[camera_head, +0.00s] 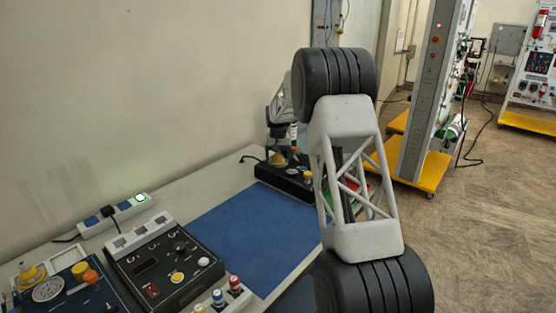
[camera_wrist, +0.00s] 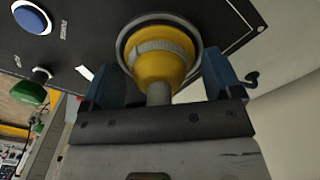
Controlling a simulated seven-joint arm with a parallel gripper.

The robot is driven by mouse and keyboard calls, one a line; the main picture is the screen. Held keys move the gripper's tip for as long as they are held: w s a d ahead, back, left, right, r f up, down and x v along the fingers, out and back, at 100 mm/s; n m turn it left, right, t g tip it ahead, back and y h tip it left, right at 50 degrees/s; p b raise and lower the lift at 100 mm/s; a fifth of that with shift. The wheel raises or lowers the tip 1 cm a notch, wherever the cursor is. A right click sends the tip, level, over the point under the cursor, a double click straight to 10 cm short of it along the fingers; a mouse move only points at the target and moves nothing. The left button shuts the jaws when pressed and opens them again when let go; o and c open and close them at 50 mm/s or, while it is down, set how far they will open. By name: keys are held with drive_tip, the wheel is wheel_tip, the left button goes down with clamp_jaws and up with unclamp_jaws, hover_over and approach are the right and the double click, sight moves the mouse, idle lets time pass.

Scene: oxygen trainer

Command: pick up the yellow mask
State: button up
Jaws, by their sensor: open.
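The yellow mask (camera_wrist: 165,68) is a yellow cup with a dark round rim and a grey stem. In the wrist view it sits between the two blue fingers of my gripper (camera_wrist: 163,80), which are spread on either side of it. I cannot tell whether either finger touches it. In the head view the yellow mask (camera_head: 278,159) shows small at the black panel box (camera_head: 290,184) at the back of the table, with my gripper (camera_head: 279,148) right at it. My own arm hides part of that box.
A blue button (camera_wrist: 31,17) and a green knob (camera_wrist: 29,89) stand on the panel near my gripper. A blue mat (camera_head: 250,235) lies clear on the table. A control box (camera_head: 165,262) and a power strip (camera_head: 125,208) are at left. The wall is close behind.

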idle(0.3)
drive_tip(key=c, duration=1)
drive_tip(key=shift+c, duration=0.2)
drive_tip(key=shift+r, duration=0.15)
drive_tip(key=shift+r, duration=1.7)
drive_tip(key=s+d+r, duration=0.1)
drive_tip(key=s, duration=1.5)
drive_tip(key=shift+d+r, duration=0.15)
drive_tip(key=shift+r, duration=0.05)
